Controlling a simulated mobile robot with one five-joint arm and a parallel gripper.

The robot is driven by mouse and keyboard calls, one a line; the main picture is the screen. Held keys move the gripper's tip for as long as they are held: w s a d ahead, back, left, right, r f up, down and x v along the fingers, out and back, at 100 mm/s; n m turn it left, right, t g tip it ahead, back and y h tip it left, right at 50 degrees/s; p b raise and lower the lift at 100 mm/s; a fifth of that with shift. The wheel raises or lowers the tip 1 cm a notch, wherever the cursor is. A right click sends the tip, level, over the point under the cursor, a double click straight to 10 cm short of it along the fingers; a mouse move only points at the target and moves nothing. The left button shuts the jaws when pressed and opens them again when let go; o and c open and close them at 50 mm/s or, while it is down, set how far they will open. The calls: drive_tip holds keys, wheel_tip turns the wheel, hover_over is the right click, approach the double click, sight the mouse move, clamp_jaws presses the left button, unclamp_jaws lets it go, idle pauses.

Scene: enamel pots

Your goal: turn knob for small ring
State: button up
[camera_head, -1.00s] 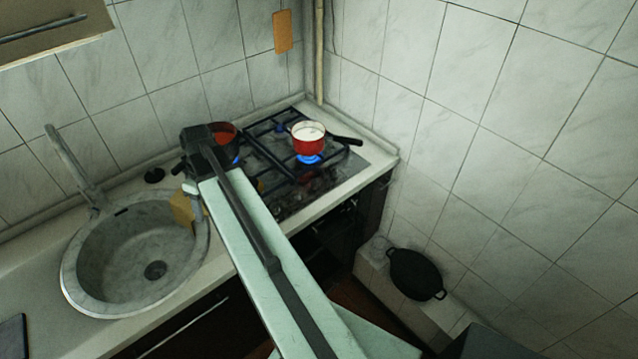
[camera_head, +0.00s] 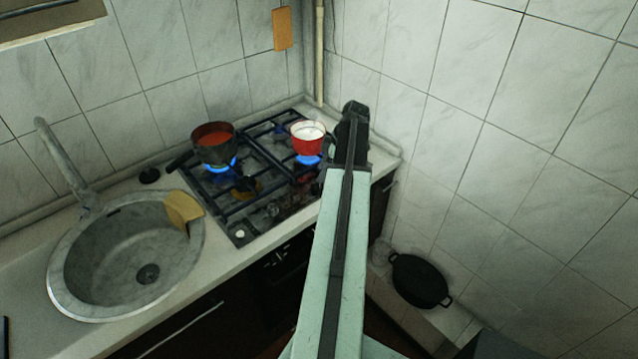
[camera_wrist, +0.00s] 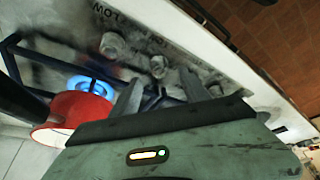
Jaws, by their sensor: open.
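The gas hob (camera_head: 285,205) has two lit blue flames. One flame (camera_head: 308,160) burns under a small red pot (camera_head: 307,146) with white contents; the other (camera_head: 222,165) is under a dark pot (camera_head: 212,155) with red contents. A pale knob (camera_head: 238,234) shows at the hob's front edge. In the wrist view, worn metallic knobs (camera_wrist: 113,46) (camera_wrist: 158,66) line the panel near printed lettering, and the red pot (camera_wrist: 78,112) is at the left. My gripper (camera_wrist: 158,84) is open, its fingers pointing toward the knobs; contact cannot be told. The head view hides its fingertips.
A round sink (camera_head: 125,255) with a wooden board (camera_head: 183,208) on its rim is left of the hob. Tiled walls close the back and right. A black lidded pan (camera_head: 418,280) stands on a low ledge at the right.

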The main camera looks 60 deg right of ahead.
sight(315, 184)
drive_tip(key=b+x, duration=0.4)
drive_tip(key=x, duration=0.1)
drive_tip(key=shift+w+f, duration=0.1)
drive_tip(key=shift+f, duration=0.25)
drive_tip(key=shift+r, duration=0.15)
clamp_jaws()
drive_tip(key=shift+d, duration=0.15)
drive_tip(key=shift+w+a, duration=0.1)
drive_tip(key=shift+a, duration=0.2)
idle(0.3)
unclamp_jaws()
